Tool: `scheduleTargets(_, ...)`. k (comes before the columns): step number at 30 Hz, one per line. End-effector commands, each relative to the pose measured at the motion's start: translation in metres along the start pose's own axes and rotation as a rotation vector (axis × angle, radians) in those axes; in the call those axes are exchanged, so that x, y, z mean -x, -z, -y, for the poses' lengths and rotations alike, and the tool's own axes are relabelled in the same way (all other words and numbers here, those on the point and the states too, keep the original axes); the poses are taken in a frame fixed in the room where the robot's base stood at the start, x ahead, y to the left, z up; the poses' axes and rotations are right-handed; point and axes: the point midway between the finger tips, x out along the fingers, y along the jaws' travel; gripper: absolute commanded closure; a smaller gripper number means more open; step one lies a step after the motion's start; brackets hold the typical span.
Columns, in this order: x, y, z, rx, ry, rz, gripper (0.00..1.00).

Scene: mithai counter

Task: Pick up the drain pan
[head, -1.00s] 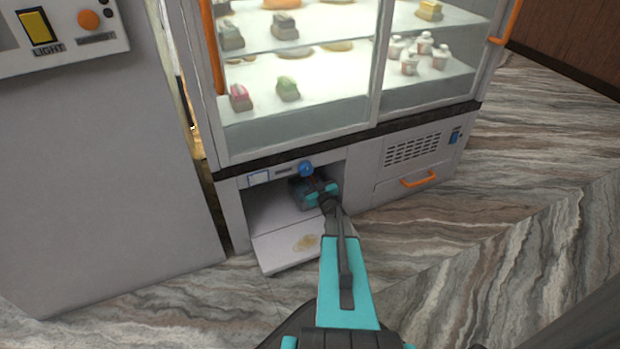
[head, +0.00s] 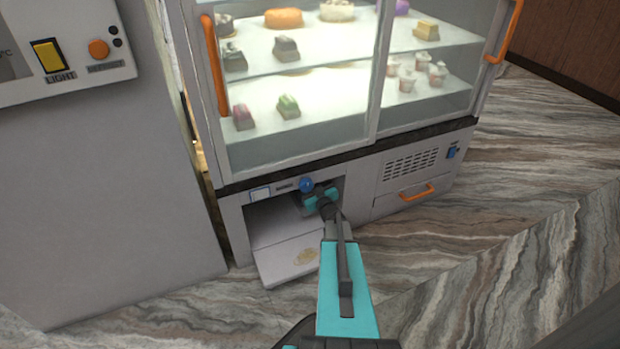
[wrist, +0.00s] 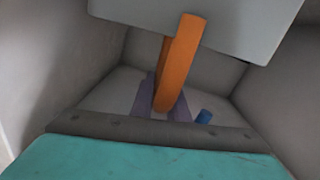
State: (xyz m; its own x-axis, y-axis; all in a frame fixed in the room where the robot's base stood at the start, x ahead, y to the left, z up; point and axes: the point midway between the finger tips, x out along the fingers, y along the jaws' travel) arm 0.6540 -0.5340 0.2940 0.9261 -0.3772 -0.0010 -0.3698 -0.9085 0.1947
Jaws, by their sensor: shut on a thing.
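The open compartment (head: 262,226) at the bottom of the display counter has my gripper (wrist: 165,100) reaching into its right side. In the wrist view, an orange bar-shaped handle (wrist: 178,60) runs down between my two purple-grey fingers, which are shut on it. A pale grey panel (wrist: 200,22) joins the handle's upper end; it looks like the drain pan, but only part of it shows. In the head view, my wrist and the compartment's upper edge hide the pan and fingertips.
The lowered flap (head: 290,262) has a tan stain. Compartment walls (wrist: 60,60) stand close around my gripper. A vented panel with an orange handle (head: 418,192) is to the right. The marble floor (head: 480,270) in front is clear.

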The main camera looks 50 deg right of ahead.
Motion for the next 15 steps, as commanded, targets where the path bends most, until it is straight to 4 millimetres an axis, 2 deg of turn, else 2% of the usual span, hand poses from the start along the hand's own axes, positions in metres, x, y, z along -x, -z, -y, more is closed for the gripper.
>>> scheduleTargets(8,0.022,0.008,0.021,-0.001,0.001,-0.003,1.0)
scheduleTargets(15,0.052,0.015,0.05,-0.002,0.002,-0.002,1.0)
